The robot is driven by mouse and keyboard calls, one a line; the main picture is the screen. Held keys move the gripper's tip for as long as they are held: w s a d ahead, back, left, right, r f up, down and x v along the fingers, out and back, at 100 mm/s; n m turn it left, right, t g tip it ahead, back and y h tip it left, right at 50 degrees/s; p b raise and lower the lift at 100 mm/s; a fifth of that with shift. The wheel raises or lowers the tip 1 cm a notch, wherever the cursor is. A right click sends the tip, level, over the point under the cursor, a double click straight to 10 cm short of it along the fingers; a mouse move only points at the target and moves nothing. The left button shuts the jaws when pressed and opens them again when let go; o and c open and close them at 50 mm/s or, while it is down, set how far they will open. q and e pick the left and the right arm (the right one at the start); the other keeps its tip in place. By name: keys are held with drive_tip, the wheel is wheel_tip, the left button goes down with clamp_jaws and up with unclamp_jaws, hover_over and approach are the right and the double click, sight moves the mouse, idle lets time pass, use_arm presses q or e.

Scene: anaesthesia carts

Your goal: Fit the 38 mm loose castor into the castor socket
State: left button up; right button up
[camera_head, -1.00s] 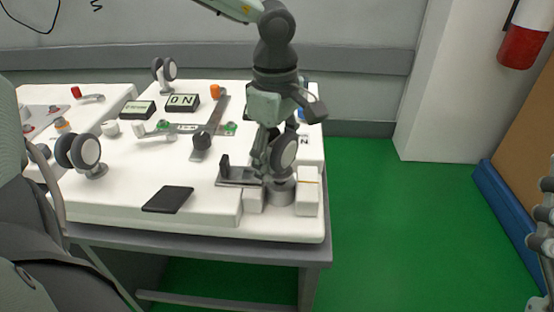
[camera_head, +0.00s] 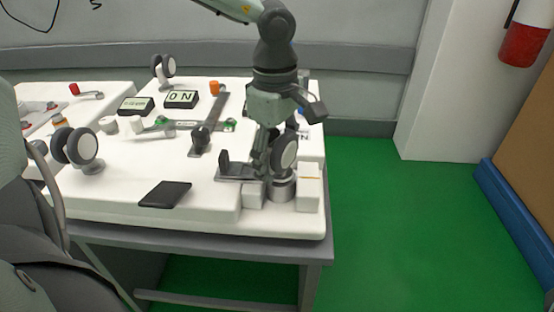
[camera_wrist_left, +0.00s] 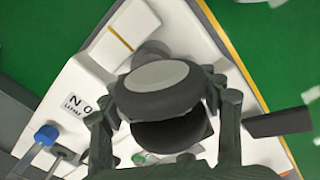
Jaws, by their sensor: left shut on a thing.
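My left gripper (camera_head: 272,155) comes down from above over the front right corner of the white worktop. It is shut on a twin-wheel castor (camera_head: 287,150) with a dark tyre and a pale grey disc. The castor also shows between the fingers in the left wrist view (camera_wrist_left: 165,85). The castor is upright, directly above a round grey metal socket (camera_head: 283,189). Its stem is hidden, so I cannot tell whether it is inside the socket. In the wrist view the wheel covers most of the socket. My right gripper is out of view.
Other castors stand at the left (camera_head: 78,148) and back (camera_head: 163,68) of the worktop. White blocks (camera_head: 308,187) flank the socket. Green floor is clear at right.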

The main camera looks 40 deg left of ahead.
use_arm(q)
drive_tip(key=o, duration=1.6)
drive_tip(key=shift+c, duration=0.2)
wheel_tip(320, 180, up, 12)
drive_tip(key=shift+s+r, duration=0.1)
drive_tip(key=shift+s, duration=0.05)
